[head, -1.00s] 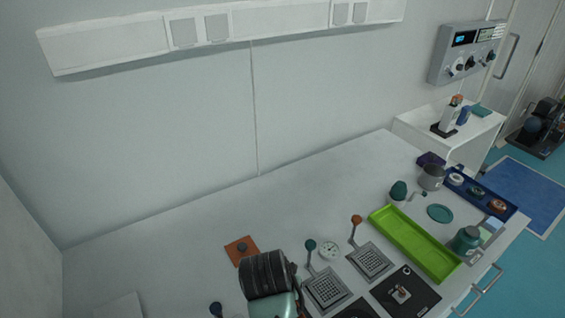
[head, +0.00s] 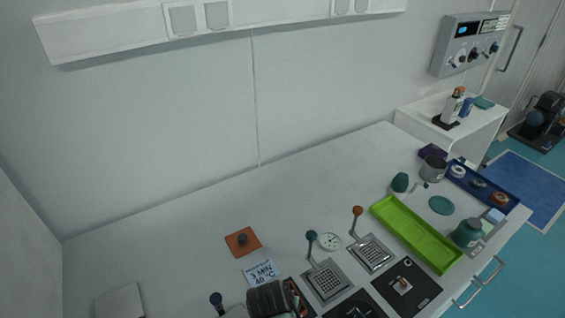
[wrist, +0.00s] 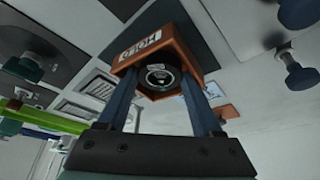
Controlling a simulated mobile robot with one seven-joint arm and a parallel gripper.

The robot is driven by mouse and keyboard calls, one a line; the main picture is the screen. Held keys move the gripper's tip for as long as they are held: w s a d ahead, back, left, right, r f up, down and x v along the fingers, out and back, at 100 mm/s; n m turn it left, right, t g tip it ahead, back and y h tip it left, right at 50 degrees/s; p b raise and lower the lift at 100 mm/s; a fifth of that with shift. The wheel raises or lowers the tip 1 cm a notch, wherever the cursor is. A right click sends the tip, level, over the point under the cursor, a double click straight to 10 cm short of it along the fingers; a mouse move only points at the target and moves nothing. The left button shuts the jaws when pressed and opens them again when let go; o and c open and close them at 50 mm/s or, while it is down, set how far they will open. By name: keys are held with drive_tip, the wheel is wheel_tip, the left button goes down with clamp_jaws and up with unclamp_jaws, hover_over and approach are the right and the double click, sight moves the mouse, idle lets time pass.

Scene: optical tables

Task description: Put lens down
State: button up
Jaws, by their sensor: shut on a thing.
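My gripper (wrist: 160,85) has two blue fingers, closed on the sides of a round black-rimmed lens (wrist: 160,77) with a shiny centre. An orange-brown box-like holder (wrist: 189,45) with a white label surrounds the lens in the wrist view. I cannot tell whether the lens rests in it or hangs just clear. In the head view my gripper's dark body (head: 268,298) is at the bottom edge and hides the lens. A sliver of the orange-brown holder (head: 299,293) shows just right of it.
A white card (head: 262,272) and an orange plate with a dark knob (head: 243,241) lie behind my gripper. Stirrer-like plates with upright levers (head: 328,283) stand close on the right. A green tray (head: 415,236) lies farther right. The back left of the table is clear.

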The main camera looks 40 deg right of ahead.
drive_tip(key=shift+f, duration=0.15)
drive_tip(key=o, duration=1.1)
